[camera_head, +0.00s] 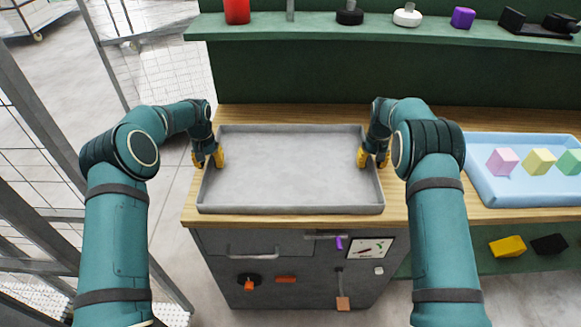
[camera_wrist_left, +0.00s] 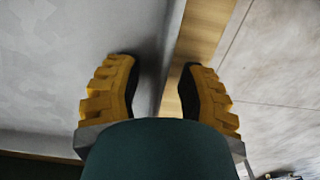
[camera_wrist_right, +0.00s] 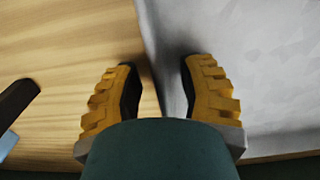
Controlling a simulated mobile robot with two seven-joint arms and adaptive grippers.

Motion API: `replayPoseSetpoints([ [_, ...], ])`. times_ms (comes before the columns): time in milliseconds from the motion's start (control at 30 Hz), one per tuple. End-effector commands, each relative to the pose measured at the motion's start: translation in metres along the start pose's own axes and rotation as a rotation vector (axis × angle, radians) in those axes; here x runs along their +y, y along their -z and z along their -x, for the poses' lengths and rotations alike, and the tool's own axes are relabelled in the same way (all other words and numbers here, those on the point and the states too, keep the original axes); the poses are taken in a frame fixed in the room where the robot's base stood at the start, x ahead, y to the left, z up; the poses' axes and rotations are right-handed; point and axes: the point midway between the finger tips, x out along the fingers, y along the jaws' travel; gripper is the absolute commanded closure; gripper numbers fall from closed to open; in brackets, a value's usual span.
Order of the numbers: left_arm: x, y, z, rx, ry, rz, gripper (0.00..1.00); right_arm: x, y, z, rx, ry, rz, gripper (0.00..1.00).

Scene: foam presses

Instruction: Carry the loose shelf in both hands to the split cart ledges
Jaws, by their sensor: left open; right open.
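The loose shelf looks like a grey, shallow tray with raised rims (camera_head: 290,209) and lies flat on the wooden worktop. My left gripper (camera_head: 207,158) is open at its left rim. In the left wrist view the shelf's rim (camera_wrist_left: 168,62) runs between the two yellow fingers (camera_wrist_left: 158,75), with a gap on each side. My right gripper (camera_head: 373,158) is open at the right rim. In the right wrist view the rim (camera_wrist_right: 150,40) passes between the yellow fingers (camera_wrist_right: 158,80), apart from both. I cannot identify the split cart ledges in these views.
A blue tray (camera_head: 480,188) with pink, yellow and green blocks stands to the right. A green shelf (camera_head: 320,27) with several small objects runs along the back. The grey cabinet (camera_head: 215,262) is below the worktop (camera_head: 300,221). Mesh fencing (camera_head: 22,150) and open floor are at left.

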Motion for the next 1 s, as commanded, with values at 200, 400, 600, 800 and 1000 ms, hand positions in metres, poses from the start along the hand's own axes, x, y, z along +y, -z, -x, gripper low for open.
replayPoseSetpoints([
  [200,0.0,-0.0002,-0.0057,-0.001,0.0,0.0,0.61,0.0003,0.0001,-0.0052,0.001,0.0,0.0,0.61],
  [400,0.0,-0.0001,-0.0055,0.0,0.0,0.0,0.58,0.0003,0.0001,-0.0051,0.001,0.0,0.0,0.58],
  [600,0.0,-0.0001,-0.0053,0.0,0.0,0.0,1.0,0.0002,0.0001,-0.0049,0.001,0.0,0.0,1.0],
  [800,-0.0001,-0.0002,-0.0056,0.0,0.0,0.0,1.0,0.0003,0.0,-0.0053,0.001,0.0,0.0,1.0],
  [1000,-0.0002,0.0003,-0.0048,0.001,0.0,0.0,1.0,0.0003,0.0005,-0.0045,0.002,0.0,0.0,1.0],
])
